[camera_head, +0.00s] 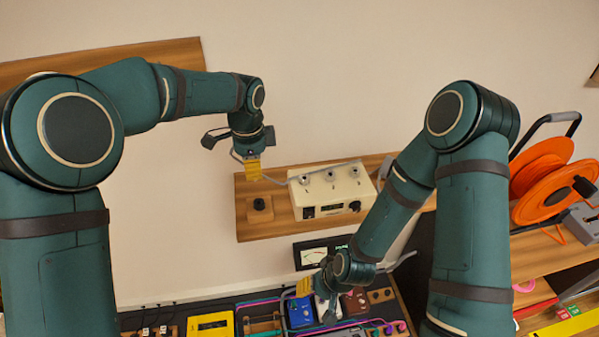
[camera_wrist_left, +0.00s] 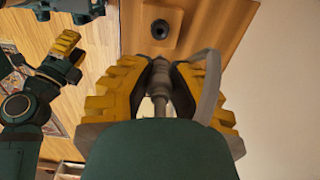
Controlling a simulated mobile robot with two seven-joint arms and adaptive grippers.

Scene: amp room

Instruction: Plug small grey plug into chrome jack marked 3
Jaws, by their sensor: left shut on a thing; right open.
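My left gripper (camera_head: 253,171) is above the left part of the wooden wall shelf. In the left wrist view its yellow fingers (camera_wrist_left: 160,92) are shut on a small grey plug (camera_wrist_left: 160,76), whose grey cable (camera_wrist_left: 208,88) loops over the right-hand finger. The cream amp box (camera_head: 333,192) stands on the shelf, to the right of this gripper. Several chrome jacks (camera_head: 330,175) sit on its top; their marks are too small to read. The plug is apart from the jacks. My right gripper (camera_head: 304,287) is open, low over the pedals; it also shows in the left wrist view (camera_wrist_left: 62,50).
A wooden block with a black socket (camera_head: 259,208) stands on the shelf (camera_head: 285,227), left of the amp box. The grey cable crosses behind the jacks. Below are a meter (camera_head: 314,257), a yellow box (camera_head: 210,325) and a blue pedal (camera_head: 299,313). An orange reel (camera_head: 540,180) stands at right.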

